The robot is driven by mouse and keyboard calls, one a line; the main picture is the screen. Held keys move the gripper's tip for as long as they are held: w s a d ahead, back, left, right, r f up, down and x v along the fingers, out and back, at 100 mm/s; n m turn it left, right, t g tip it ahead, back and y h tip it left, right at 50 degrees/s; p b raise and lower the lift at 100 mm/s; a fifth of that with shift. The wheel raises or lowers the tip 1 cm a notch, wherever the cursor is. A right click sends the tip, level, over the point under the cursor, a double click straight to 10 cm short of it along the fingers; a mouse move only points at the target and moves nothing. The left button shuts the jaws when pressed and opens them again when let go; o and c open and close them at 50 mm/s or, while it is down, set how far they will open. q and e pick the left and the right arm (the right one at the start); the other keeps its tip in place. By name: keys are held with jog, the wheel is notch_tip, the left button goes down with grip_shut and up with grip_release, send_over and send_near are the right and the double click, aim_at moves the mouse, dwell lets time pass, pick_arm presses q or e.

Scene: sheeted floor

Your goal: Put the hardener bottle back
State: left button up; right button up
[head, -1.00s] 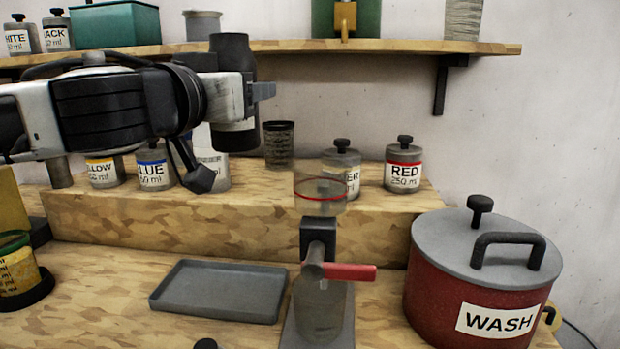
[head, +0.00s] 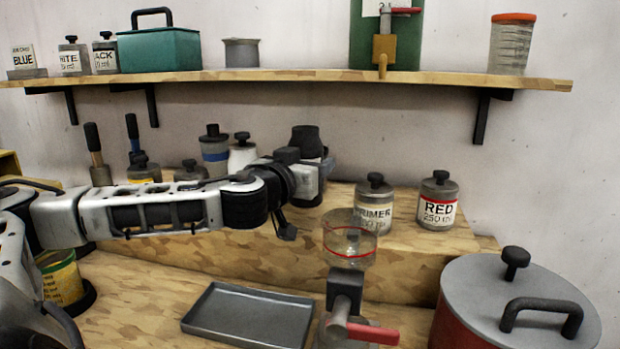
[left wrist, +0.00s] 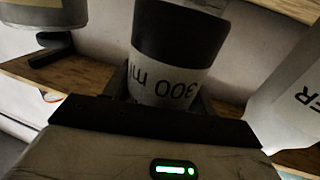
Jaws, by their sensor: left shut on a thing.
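My left gripper (head: 322,172) is shut on a bottle with a wide black top (head: 307,140), in front of the wall above the wooden step. In the left wrist view the bottle (left wrist: 180,45) stands between the fingers. It has a black band and a white label reading "300 m", upside down in that view. The rest of its label is hidden, so I cannot read its name. My right gripper is not in view.
On the wooden step (head: 290,251) stand a PRIMER jar (head: 375,215), a RED jar (head: 438,208), a white bottle (head: 241,156) and a blue-banded bottle (head: 214,150). A clear cup (head: 350,243) sits on a stand in front. A shelf (head: 300,77) runs above. A grey tray (head: 250,318) lies empty.

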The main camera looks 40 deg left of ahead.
pick_arm(q)
jog(key=shift+w+a+f, duration=0.15)
jog(key=shift+w+f, duration=0.2)
jog(key=shift+f, duration=0.05)
notch_tip(320, 180, down, 3)
jog(key=shift+w+f, duration=0.1)
jog(key=shift+f, duration=0.05)
jog(key=shift+f, duration=0.1)
jog(key=o, duration=1.3)
